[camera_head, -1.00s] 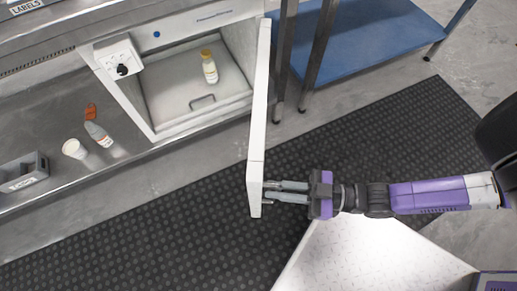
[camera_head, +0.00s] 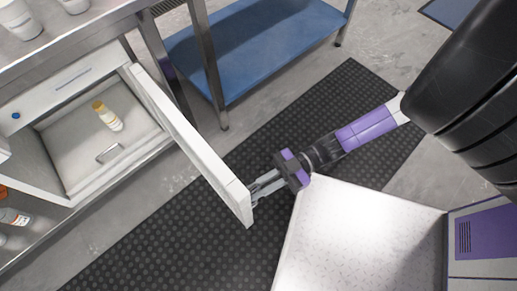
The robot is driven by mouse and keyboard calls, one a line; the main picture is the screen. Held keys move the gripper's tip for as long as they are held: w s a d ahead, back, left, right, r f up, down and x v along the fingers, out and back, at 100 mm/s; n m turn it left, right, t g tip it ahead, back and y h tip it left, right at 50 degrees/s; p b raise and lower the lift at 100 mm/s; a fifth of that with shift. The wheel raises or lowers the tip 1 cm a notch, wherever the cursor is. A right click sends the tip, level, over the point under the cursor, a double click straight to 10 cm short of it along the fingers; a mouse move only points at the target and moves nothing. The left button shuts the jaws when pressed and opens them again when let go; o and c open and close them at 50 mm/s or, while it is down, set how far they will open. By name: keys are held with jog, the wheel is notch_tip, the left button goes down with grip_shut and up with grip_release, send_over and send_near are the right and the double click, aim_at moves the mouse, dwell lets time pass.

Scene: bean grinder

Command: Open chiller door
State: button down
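The chiller (camera_head: 80,72) is the white box at the left of the head view. Its white door (camera_head: 190,142) is hinged at the chiller's right side and stands wide open, swung out over the dark mat. My gripper (camera_head: 252,192) is at the outer face of the door, near its free end. Its fingers reach up to the door there. Their tips and any handle are too small or hidden to make out, so I cannot tell whether they hold it.
A steel table with a blue lower shelf (camera_head: 255,45) stands behind the door. Bottles (camera_head: 12,216) lie at the left edge. The dark mat (camera_head: 130,250) has free floor room.

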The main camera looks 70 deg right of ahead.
jog(key=shift+s, duration=0.2)
jog(key=c, duration=1.5)
grip_release()
jog(key=shift+w, duration=0.1)
jog(key=shift+o, duration=0.2)
jog(key=shift+d, duration=0.15)
jog(key=v, duration=0.7)
jog(key=shift+s+d+p, duration=0.15)
jog(key=shift+s+p, duration=0.15)
jog(key=shift+p, duration=0.1)
jog(key=shift+d, duration=0.1)
